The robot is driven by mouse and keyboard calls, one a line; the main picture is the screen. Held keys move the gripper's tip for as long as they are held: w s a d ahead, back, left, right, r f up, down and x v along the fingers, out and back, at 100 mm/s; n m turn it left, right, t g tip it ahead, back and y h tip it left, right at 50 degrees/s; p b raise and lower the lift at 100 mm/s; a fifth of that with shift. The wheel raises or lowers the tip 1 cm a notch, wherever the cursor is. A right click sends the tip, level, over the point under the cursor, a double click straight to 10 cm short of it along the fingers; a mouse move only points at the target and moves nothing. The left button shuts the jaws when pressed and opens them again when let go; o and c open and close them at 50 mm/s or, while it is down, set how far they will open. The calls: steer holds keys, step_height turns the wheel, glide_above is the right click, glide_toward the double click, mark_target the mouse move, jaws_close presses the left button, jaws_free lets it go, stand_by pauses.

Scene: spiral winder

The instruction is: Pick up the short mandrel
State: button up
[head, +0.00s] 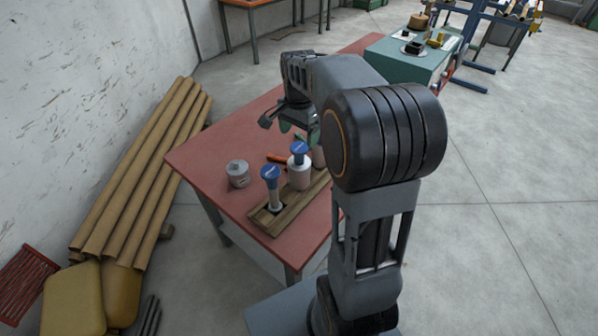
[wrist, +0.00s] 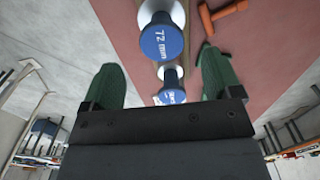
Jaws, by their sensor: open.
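Two mandrels with blue caps stand upright on a wooden rack (head: 270,224) on the red table. One has a slim shaft (head: 272,193) at the front; the other has a wider white body (head: 299,176) behind it. I cannot tell for certain which is the short one. My gripper (head: 292,131) is open behind them, over the table. In the wrist view, a blue cap marked "72 mm" (wrist: 161,41) shows ahead of my green fingers (wrist: 162,62). A second blue cap (wrist: 172,90), its label partly hidden, appears between them. Neither mandrel is visibly gripped.
A grey can (head: 237,174) stands left of the rack, and an orange tool (head: 278,158) lies behind it. A greyish object beside the white mandrel is partly hidden by my arm. Cardboard tubes (head: 140,175) lean at the left.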

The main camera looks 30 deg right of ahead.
mark_target(299, 147)
steer(key=shift+w+f+p, duration=0.15)
steer(key=shift+f+p, duration=0.15)
steer(key=shift+f, duration=2.8)
steer(key=shift+d, duration=0.1)
jaws_close()
